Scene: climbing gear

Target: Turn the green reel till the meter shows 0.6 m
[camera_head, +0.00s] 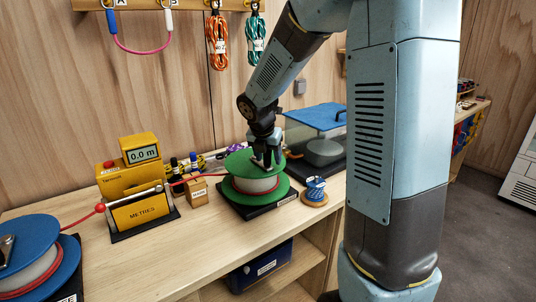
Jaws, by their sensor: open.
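The green reel (248,187) stands on a dark base on the wooden bench, with pale and red line wound between its two flanges. My gripper (263,163) points down at the middle of the reel's top flange. It is open, with its fingers close to the hub; whether they touch it I cannot tell. The yellow meter (140,149) shows 0.0 m on its display. A red line runs from the green reel through the yellow box marked METRES (142,212) towards the blue reel (30,255) at the lower left, with a red ball on it.
A small cardboard box (196,190) stands left of the green reel, and a blue cup (315,189) on a round coaster stands right of it. A clear case with a blue lid (319,115) is behind. Coiled ropes (218,42) hang on the wall. The front bench strip is clear.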

